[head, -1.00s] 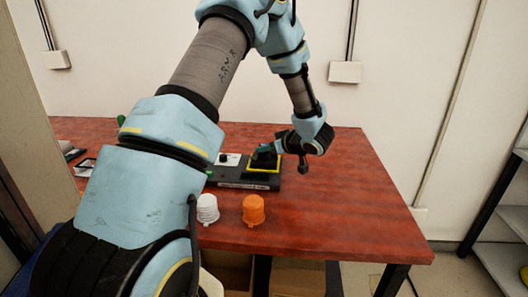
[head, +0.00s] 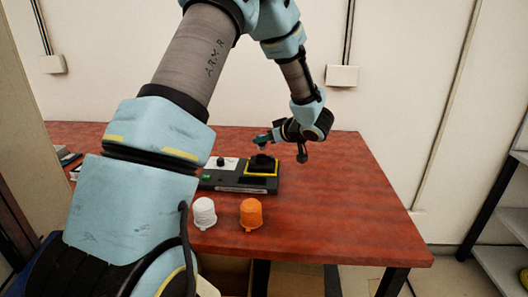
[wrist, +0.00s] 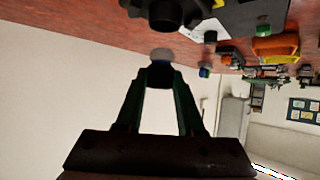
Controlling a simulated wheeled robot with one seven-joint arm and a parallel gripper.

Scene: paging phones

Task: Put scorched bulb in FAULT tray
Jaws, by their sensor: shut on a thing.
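My gripper (head: 263,139) is above the yellow-framed black part of a tester-like device (head: 236,187). In the wrist view, its fingers (wrist: 159,76) are closed on a small bulb (wrist: 161,54). The bulb's greyish, rounded end sticks out past the fingertips. Whether the glass is scorched is too small to tell. In the head view the bulb shows only as a tiny pale spot under the fingertips, apart from the device. I cannot make out a FAULT tray in either view.
The red-brown table (head: 345,200) is clear on the right. Small items lie at its far left, partly behind my arm. A shelf (head: 498,215) stands at far right.

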